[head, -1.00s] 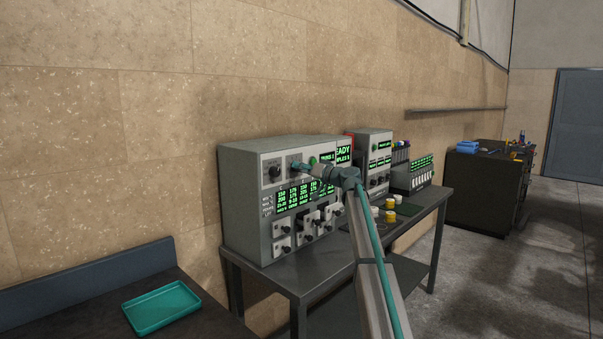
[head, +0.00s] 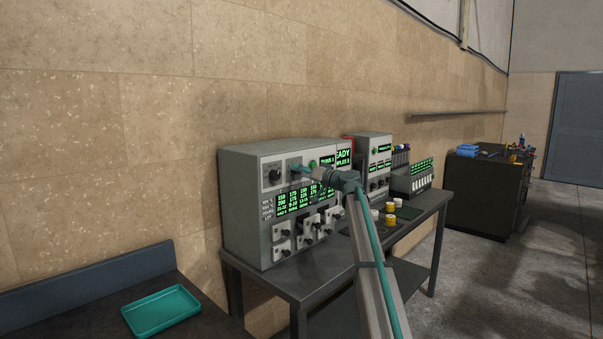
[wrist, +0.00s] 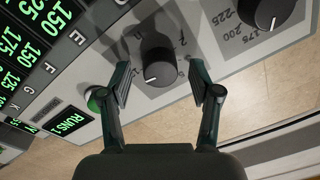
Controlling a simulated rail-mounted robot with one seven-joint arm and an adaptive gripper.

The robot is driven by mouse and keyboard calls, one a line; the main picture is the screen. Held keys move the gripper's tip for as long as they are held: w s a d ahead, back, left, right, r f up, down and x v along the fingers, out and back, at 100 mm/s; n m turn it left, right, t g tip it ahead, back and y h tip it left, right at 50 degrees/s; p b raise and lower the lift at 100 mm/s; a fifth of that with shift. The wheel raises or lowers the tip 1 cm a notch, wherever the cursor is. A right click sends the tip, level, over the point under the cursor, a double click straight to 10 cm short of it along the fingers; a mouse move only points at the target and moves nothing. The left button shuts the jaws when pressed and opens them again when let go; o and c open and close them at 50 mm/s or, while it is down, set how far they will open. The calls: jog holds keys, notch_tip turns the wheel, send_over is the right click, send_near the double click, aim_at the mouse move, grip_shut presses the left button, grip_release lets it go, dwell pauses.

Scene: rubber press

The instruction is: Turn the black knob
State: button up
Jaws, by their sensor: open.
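A round black knob (wrist: 158,66) with a white pointer mark sits on the light grey machine panel. In the wrist view it lies between the fingers of my gripper (wrist: 159,78), with space on both sides. My gripper is open, one finger on each side of the knob; I see no contact. The knob's pointer is toward the lower left of its face. A second black knob (wrist: 270,12) with a numbered dial is at the upper right. In the head view my gripper (head: 296,168) is at the machine's front, to the right of this dial knob (head: 275,175). The gripper largely hides the nearer knob there.
The grey machine (head: 236,225) has green displays and several small levers and stands on a dark table (head: 270,277). A green button (wrist: 97,100) is close to the left finger. A teal tray (head: 161,310) lies at lower left. Yellow and white jars (head: 390,217) stand right of my arm.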

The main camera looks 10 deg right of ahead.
jog(key=v, duration=1.2)
